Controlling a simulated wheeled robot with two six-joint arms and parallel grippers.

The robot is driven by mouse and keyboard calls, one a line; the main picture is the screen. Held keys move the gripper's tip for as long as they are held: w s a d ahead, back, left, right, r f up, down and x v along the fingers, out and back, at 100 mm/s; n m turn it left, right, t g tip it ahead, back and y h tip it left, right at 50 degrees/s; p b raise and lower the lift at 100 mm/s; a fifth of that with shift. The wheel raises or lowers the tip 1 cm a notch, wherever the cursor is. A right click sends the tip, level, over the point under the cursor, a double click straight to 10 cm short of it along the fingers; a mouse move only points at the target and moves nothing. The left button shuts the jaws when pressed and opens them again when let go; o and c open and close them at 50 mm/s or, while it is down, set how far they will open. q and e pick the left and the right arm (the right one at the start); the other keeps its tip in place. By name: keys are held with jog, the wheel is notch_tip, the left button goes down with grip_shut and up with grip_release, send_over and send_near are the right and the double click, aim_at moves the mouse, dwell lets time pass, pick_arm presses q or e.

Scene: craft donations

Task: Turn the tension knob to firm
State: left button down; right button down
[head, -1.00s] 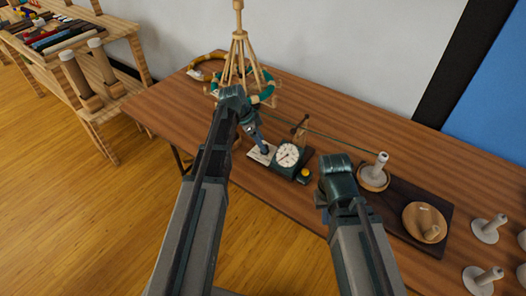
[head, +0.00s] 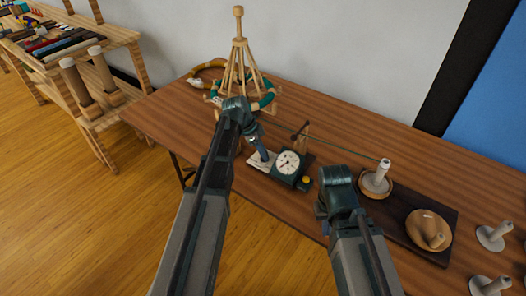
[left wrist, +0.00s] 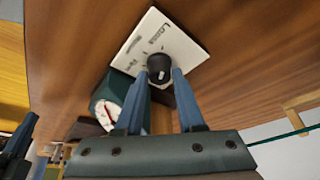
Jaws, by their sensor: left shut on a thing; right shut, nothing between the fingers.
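The tension knob (left wrist: 159,63) is a small black round knob with a light mark, on a white plate (left wrist: 190,50) with printed lettering that I cannot fully read. My left gripper (left wrist: 161,76) has a blue finger on either side of the knob and is shut on it. In the head view my left gripper (head: 261,153) reaches down to the white plate (head: 255,165), and the knob is hidden. My right gripper (head: 322,217) is shut and empty, above the table to the right of the dial.
A green gauge with a white dial (head: 289,161) stands just right of the plate. A green yarn line runs from the wooden yarn stand (head: 239,50) to a spindle (head: 384,170). The table's front left is clear.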

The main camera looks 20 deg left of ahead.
pick_arm(q)
jog(key=n, duration=0.2)
jog(key=n+t+y, duration=0.1)
jog(key=n, duration=0.2)
jog(key=shift+s+d+n+t, duration=0.1)
jog(key=shift+s+n+t, duration=0.15)
jog(key=shift+n+t, duration=0.15)
jog(key=n+y, duration=0.1)
jog(key=n, duration=0.2)
jog(key=n+t+y, duration=0.1)
jog(key=n, duration=0.2)
jog(key=shift+d+y, duration=0.2)
jog(key=shift+y, duration=0.1)
jog(key=n+y, duration=0.1)
jog(key=n, duration=0.2)
jog(key=n+y, duration=0.1)
jog(key=n, duration=0.2)
jog(key=shift+w+d+n+g+y, duration=0.15)
jog(key=shift+n+g+y, duration=0.15)
jog(key=shift+n+g, duration=0.1)
jog(key=n+g+y, duration=0.1)
jog(key=n, duration=0.4)
jog(key=shift+d, duration=0.1)
jog(key=shift+n, duration=0.3)
jog(key=c, duration=0.5)
grip_release()
